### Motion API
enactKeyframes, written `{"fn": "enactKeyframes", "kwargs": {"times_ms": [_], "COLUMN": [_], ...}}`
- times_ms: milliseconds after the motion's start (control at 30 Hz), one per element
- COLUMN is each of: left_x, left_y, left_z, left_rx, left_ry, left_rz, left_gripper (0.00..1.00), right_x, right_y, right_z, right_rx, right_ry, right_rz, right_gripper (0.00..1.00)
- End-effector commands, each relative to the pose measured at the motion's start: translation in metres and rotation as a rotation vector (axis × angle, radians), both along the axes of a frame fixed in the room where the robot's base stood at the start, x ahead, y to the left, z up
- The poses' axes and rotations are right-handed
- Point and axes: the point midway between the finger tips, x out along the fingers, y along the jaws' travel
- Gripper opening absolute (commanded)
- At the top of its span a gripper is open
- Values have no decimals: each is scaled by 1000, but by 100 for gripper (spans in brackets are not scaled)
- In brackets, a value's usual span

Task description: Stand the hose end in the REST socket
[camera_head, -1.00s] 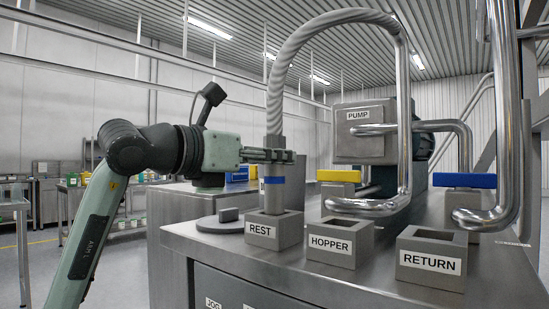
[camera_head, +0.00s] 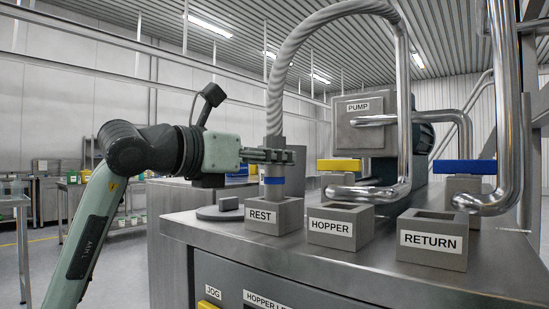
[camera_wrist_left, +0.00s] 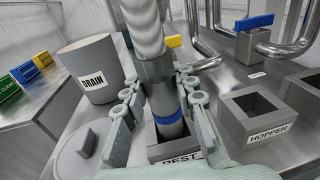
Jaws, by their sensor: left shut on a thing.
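The hose (camera_head: 288,55) arches up from the pump side and comes down to its grey end (camera_head: 274,188) with a blue band. My left gripper (camera_head: 280,155) is shut on the hose end and holds it upright at the REST socket (camera_head: 275,215). In the left wrist view the hose end (camera_wrist_left: 166,105) stands between the fingers, and its lower tip is within the opening of the REST socket (camera_wrist_left: 185,150). How deep it sits, and whether it touches the bottom, I cannot tell. My right gripper is not in view.
The HOPPER socket (camera_head: 340,226) and RETURN socket (camera_head: 432,240) stand to the right on the steel bench top (camera_head: 390,262). A round lid (camera_head: 220,213) lies left of REST. The DRAIN vessel (camera_wrist_left: 92,68) stands behind it. Yellow (camera_head: 339,165) and blue (camera_head: 464,167) valve handles and bent pipes are behind.

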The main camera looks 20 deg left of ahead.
Motion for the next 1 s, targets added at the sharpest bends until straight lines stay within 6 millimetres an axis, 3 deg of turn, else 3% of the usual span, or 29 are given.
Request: {"fn": "enactKeyframes", "kwargs": {"times_ms": [67,100,300,567,1000], "left_x": [0,0,0,0,0], "left_y": [0,0,0,0,0], "left_z": [2,2,1,0,35], "left_rx": [-1,-1,-1,0,0], "left_ry": [-3,-3,-2,1,0], "left_rz": [0,0,0,0,0], "left_gripper": [0,28,52,52,52], "right_x": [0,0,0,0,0], "right_y": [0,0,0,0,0], "right_z": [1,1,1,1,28], "right_rx": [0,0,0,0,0], "right_ry": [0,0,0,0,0], "right_rz": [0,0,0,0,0], "right_gripper": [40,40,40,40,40]}}
